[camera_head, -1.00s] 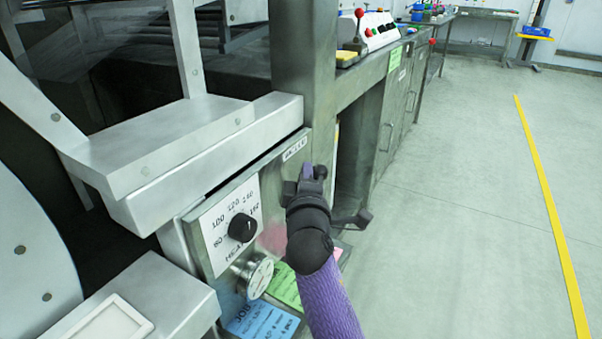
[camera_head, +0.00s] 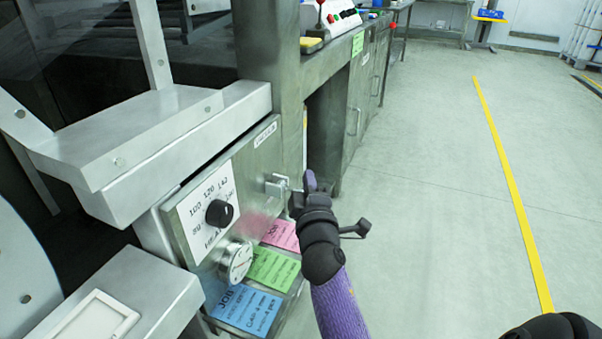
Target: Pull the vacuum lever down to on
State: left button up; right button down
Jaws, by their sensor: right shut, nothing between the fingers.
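A small metal bracket (camera_head: 277,186) sticks out of the steel control panel (camera_head: 257,160), near its right edge. It looks like the mount of the vacuum lever, but I cannot make out a lever handle or its on mark. My right gripper (camera_head: 309,185), dark at the end of a purple arm, is just right of the bracket and hides what lies behind it. It is shut with nothing held; I cannot tell whether it touches the bracket. My left gripper is not in view.
The panel carries a black heat knob (camera_head: 219,213) and a silver dial (camera_head: 237,260). Pink (camera_head: 283,235), green (camera_head: 272,268) and blue (camera_head: 246,309) cards lie below. A steel ledge (camera_head: 150,140) juts out at the left. Open floor (camera_head: 420,230) lies to the right.

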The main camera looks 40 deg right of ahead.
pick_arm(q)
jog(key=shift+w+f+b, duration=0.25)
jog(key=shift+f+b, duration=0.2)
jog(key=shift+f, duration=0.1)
pick_arm(e)
jog(key=shift+s+d+f, duration=0.1)
jog(key=shift+s+f, duration=0.15)
jog(key=shift+f, duration=0.35)
jog(key=shift+s+d+f, duration=0.1)
jog(key=shift+s+f, duration=0.1)
jog(key=shift+f, duration=0.35)
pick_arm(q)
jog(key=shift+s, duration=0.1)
pick_arm(e)
jog(key=shift+f, duration=0.15)
